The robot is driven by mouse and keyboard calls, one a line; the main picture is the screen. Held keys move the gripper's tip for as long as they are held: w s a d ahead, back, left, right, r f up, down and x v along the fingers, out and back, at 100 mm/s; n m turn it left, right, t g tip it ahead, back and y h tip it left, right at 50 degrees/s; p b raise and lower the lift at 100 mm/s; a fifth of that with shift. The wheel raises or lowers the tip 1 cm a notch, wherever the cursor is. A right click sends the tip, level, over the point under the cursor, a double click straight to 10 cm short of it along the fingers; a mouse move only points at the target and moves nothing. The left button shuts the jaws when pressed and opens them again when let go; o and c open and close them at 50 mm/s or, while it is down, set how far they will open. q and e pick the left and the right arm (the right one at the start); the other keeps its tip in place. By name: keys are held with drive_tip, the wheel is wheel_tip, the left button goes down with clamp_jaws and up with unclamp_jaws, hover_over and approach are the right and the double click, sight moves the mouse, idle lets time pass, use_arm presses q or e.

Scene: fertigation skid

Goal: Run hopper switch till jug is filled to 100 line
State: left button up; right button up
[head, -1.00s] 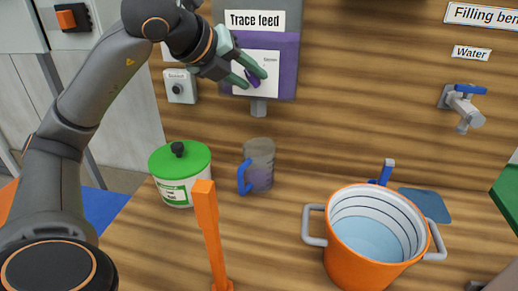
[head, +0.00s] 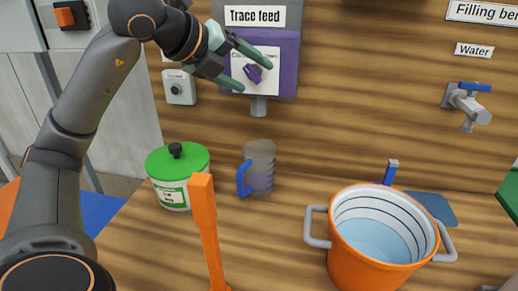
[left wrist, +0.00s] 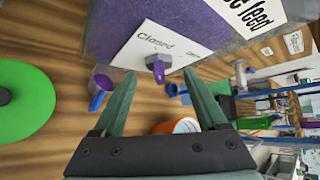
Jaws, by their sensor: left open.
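The purple Trace feed hopper (head: 285,55) hangs on the wooden wall, with a white plate and a purple switch knob (head: 253,73). The knob also shows in the left wrist view (left wrist: 159,74), beside the word "Closed". The grey see-through jug (head: 260,166) with a blue handle stands on the bench below the hopper's spout (head: 258,106). Its lower part looks purplish; no line on it can be read. My left gripper (head: 256,77) is open, its fingers on either side of the knob with gaps visible in the wrist view. My right gripper is not in view.
A green-lidded tub (head: 178,164) stands left of the jug. An orange post (head: 207,225) rises in front. An orange pot (head: 370,262) with pale liquid stands at right, below a water tap (head: 467,103). A grey switch box (head: 179,88) is on the wall.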

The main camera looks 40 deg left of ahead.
use_arm(q)
drive_tip(key=d+v, duration=0.1)
drive_tip(key=v, duration=1.1)
drive_tip(key=shift+s+a+p, duration=0.15)
drive_tip(key=shift+a+p, duration=0.25)
drive_tip(key=shift+a, duration=0.1)
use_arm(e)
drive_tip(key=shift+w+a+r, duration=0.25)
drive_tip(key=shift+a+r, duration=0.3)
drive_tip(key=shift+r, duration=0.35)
use_arm(q)
drive_tip(key=shift+r, duration=0.15)
